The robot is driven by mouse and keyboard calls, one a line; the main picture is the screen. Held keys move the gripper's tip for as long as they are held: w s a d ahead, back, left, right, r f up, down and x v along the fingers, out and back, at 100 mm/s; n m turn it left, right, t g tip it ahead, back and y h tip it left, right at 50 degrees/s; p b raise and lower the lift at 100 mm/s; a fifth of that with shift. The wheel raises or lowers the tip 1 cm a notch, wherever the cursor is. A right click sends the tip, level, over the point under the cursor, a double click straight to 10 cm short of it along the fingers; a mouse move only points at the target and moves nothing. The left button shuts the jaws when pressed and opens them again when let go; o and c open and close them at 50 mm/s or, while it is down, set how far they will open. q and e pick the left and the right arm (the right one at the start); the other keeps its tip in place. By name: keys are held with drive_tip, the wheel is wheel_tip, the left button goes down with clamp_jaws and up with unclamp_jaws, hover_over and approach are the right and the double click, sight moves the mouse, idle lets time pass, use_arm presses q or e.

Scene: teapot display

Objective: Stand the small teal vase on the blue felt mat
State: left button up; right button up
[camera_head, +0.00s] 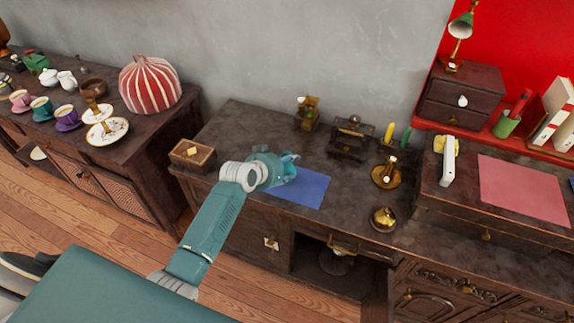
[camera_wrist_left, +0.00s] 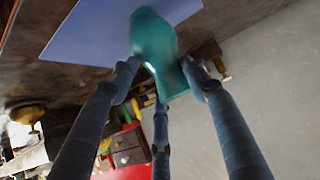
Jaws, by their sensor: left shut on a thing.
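The small teal vase (camera_wrist_left: 155,45) is between the fingers of my left gripper (camera_wrist_left: 160,75), which is shut on it. In the wrist view, one end of the vase overlaps the blue felt mat (camera_wrist_left: 85,30); I cannot tell whether they touch. In the head view, my left gripper (camera_head: 286,168) is at the upper left part of the blue felt mat (camera_head: 306,190), which lies flat on the dark desk. The vase is mostly hidden by the gripper there. My right gripper is not in view.
A small wooden box (camera_head: 192,155) stands left of the gripper on the desk (camera_head: 240,125). Behind the mat are a brass-and-wood item (camera_head: 307,113) and a dark stand (camera_head: 350,138). A brass candlestick (camera_head: 386,177) and brass bell (camera_head: 383,219) stand to the right.

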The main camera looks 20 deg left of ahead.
use_arm(q)
drive_tip(key=shift+r, duration=0.1)
drive_tip(key=o, duration=1.3)
